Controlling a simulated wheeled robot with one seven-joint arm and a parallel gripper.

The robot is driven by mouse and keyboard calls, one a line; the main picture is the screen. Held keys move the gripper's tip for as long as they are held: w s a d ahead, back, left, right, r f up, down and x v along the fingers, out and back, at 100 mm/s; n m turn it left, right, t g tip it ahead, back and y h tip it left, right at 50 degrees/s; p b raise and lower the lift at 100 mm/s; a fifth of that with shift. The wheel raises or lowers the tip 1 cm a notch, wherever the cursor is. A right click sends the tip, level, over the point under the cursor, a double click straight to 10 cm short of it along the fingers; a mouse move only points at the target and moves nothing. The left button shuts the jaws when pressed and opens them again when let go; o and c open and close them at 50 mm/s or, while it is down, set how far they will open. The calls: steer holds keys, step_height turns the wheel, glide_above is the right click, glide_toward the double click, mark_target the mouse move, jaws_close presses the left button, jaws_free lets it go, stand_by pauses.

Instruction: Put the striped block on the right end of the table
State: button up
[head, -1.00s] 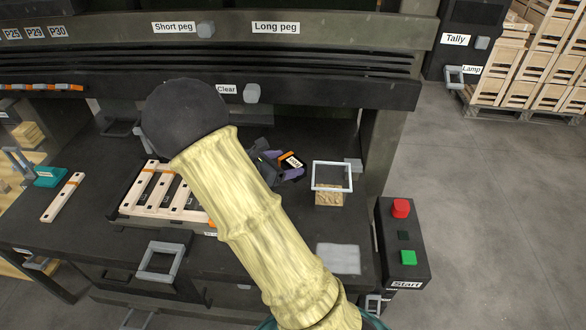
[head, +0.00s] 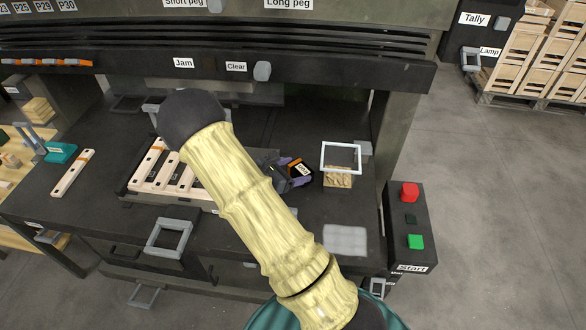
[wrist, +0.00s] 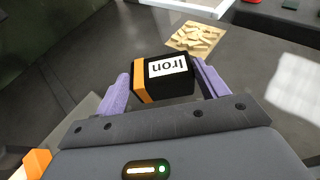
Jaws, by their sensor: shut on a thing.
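The striped block is black with an orange band and a white "Iron" label. It sits between the purple fingers of my gripper (wrist: 160,85) in the wrist view (wrist: 180,85). The gripper is shut on it. In the head view the block (head: 305,173) and my gripper (head: 288,177) show just right of my arm, over the dark table (head: 290,222). I cannot tell whether the block touches the table top. The right end of the table carries a pale square patch (head: 345,240), nearer the front than the block.
A white square frame (head: 341,144) stands by a patch of wood chips (head: 338,180) right of the block. A slatted crate (head: 150,165) lies left of my arm, partly hidden. A control box (head: 408,228) with red and green buttons stands beyond the table's right edge.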

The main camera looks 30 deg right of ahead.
steer(key=shift+d+f, duration=0.1)
steer(key=shift+f, duration=1.75)
steer(key=shift+f, duration=0.15)
steer(key=o, duration=1.8)
steer(key=shift+f, duration=0.1)
steer(key=shift+c, duration=0.2)
steer(key=shift+a+r, duration=0.25)
steer(key=shift+a, duration=0.05)
steer(key=v, duration=1.1)
steer(key=shift+s+a+r, duration=0.15)
steer(key=shift+s+a, duration=0.05)
steer(key=shift+a, duration=0.1)
